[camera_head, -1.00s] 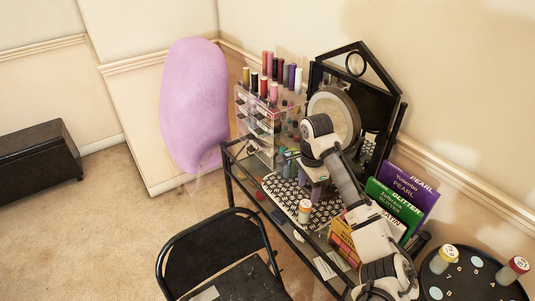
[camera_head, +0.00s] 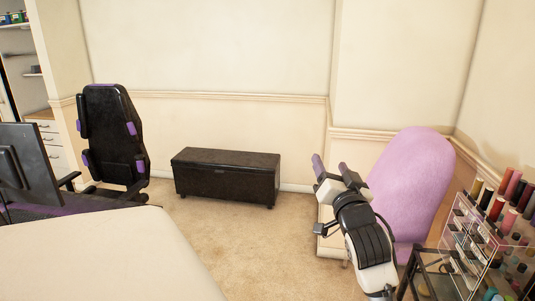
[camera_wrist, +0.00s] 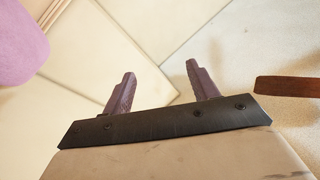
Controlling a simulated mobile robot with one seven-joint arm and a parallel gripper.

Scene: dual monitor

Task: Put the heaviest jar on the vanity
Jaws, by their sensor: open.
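My gripper (camera_head: 330,164) is raised right of centre in the head view, left of the lilac rounded object. In the wrist view its two fingers (camera_wrist: 160,70) are apart, with nothing between them. Part of the black-framed vanity (camera_head: 424,252) shows at the lower right edge of the head view. A clear organizer (camera_head: 480,240) stands on it with several coloured bottles on top. I cannot make out a jar to compare by weight in the current frames. Most of the vanity top is outside the view.
A lilac rounded object (camera_head: 410,185) stands by the wall near my arm. A black bench (camera_head: 226,178) is against the back wall. A black and purple chair (camera_head: 112,140) and a monitor (camera_head: 25,165) are at left. Carpet is clear before the bench.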

